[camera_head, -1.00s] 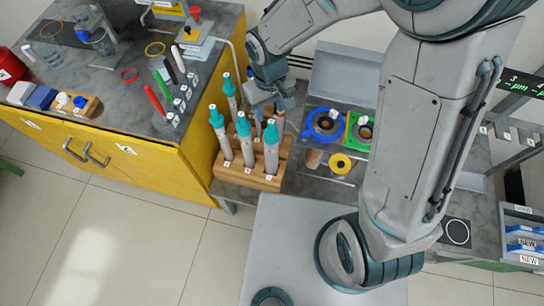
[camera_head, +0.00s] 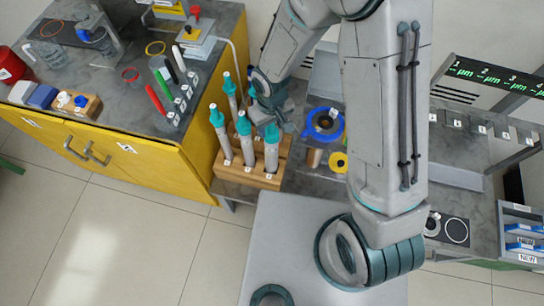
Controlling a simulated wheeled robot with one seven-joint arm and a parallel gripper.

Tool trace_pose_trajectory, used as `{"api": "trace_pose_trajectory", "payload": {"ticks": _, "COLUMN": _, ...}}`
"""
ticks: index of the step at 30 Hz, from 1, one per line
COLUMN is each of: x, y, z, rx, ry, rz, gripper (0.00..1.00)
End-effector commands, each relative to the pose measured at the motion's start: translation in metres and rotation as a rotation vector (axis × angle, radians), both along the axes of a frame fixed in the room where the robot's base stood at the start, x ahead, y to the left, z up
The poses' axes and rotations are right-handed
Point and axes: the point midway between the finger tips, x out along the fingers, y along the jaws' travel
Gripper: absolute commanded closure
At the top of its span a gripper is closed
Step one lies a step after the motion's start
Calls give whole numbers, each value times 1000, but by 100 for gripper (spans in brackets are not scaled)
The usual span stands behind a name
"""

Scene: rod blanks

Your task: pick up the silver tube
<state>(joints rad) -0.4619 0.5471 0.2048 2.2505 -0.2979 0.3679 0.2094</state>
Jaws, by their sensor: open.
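Several rods lie in a row on the left bench's dark top. A greyish rod (camera_head: 166,68) lies between a green rod (camera_head: 161,84) and a black rod with a white end (camera_head: 178,58). It is the most silver-looking, but I cannot be sure that it is the silver tube. A red rod (camera_head: 154,99) lies nearest the front. My gripper (camera_head: 272,121) is open, over the wooden rack and well to the right of the rods. Its fingers are small and partly blend with the teal-topped tools below, so contact there cannot be told.
The wooden rack (camera_head: 247,178) holds several upright teal-topped tools. A blue ring fixture (camera_head: 323,124), a copper-coloured cylinder (camera_head: 313,158) and a yellow ring (camera_head: 338,162) are to its right. The yellow cabinet (camera_head: 150,160) carries the left bench. Clear floor lies in front.

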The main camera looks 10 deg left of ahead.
Motion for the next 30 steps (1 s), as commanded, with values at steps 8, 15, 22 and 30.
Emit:
{"api": "trace_pose_trajectory", "payload": {"ticks": 8, "x": 0, "y": 0, "z": 0, "rx": 0, "ry": 0, "rz": 0, "gripper": 84}}
{"api": "trace_pose_trajectory", "payload": {"ticks": 15, "x": 0, "y": 0, "z": 0, "rx": 0, "ry": 0, "rz": 0, "gripper": 100}}
{"api": "trace_pose_trajectory", "payload": {"ticks": 22, "x": 0, "y": 0, "z": 3, "rx": 1, "ry": -1, "rz": 0, "gripper": 100}}
{"api": "trace_pose_trajectory", "payload": {"ticks": 30, "x": 1, "y": 0, "z": 26, "rx": 2, "ry": -4, "rz": -2, "gripper": 100}}
